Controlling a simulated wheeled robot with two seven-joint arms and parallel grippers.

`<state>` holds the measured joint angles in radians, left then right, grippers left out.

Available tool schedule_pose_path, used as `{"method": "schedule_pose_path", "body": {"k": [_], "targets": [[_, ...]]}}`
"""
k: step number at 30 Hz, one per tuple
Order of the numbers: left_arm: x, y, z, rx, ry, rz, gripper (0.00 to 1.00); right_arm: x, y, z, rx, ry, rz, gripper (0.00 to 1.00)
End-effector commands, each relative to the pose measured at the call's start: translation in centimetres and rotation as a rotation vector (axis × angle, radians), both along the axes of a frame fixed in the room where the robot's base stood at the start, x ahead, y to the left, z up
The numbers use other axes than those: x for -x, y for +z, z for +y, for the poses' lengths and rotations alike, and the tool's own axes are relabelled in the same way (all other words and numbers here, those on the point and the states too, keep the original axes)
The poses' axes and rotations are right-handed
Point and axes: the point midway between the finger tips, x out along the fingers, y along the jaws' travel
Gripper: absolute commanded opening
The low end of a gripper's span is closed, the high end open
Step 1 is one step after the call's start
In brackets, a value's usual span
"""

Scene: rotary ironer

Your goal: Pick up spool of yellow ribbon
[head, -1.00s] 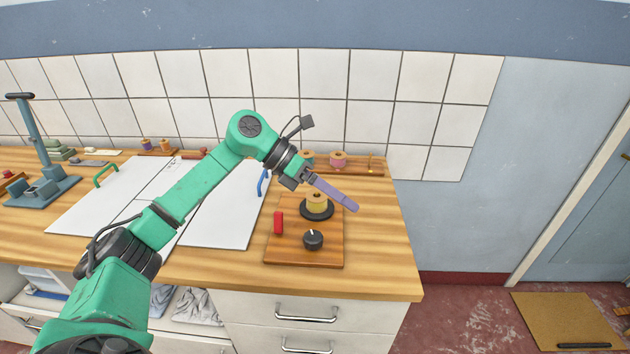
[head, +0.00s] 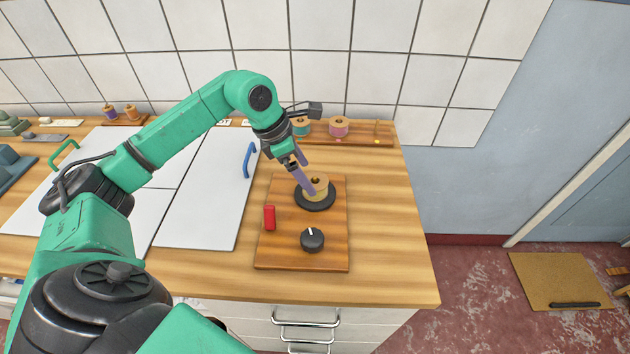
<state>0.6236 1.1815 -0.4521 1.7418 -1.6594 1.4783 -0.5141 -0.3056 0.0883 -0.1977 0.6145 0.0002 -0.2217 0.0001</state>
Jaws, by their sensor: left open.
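The spool of yellow ribbon (head: 320,187) stands on a round black disc (head: 315,202) on a wooden board (head: 283,252) near the right end of the counter. My left gripper (head: 310,186) points down at the spool, its purple fingers open. One finger covers the spool's left side in the head view. I cannot tell whether the fingers touch the spool or how far the other finger reaches around it. My right gripper is not in view.
A black knob (head: 312,239) and a red block (head: 269,217) are on the board in front of the disc. Behind, a wooden rack holds a teal spool (head: 301,126) and a pink spool (head: 338,126). White panels (head: 205,207) with a blue handle (head: 249,160) lie left.

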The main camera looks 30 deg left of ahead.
Motion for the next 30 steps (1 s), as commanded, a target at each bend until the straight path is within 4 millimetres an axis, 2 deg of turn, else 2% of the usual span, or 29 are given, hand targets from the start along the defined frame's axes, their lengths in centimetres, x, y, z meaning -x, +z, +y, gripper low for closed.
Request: {"method": "schedule_pose_path", "body": {"k": [1, 3, 7, 13, 17, 18, 21, 30], "targets": [[0.0, -0.4, -0.4, 0.002, -0.002, 0.007, 1.0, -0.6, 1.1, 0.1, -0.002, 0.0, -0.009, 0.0], [-0.3, -1.7, -0.9, 0.004, -0.001, 0.006, 1.0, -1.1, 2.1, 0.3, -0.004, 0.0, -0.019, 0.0], [-0.8, -3.6, -1.3, 0.002, 0.0, 0.002, 1.0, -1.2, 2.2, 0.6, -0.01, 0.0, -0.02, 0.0], [-0.9, -3.9, -1.3, 0.001, 0.0, 0.001, 1.0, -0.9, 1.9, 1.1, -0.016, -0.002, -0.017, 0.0], [-0.9, -3.9, -1.3, 0.001, 0.0, 0.001, 0.5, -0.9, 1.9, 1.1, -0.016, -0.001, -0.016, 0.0], [-0.9, -3.9, -1.3, 0.001, 0.0, 0.001, 0.35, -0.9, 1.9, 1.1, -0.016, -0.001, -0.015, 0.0], [-0.9, -3.9, -1.3, 0.001, 0.0, 0.0, 0.03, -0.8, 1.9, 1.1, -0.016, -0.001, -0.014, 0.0], [-1.0, -3.4, -1.3, 0.001, 0.0, -0.002, 0.03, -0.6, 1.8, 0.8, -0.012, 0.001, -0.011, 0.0]]}}
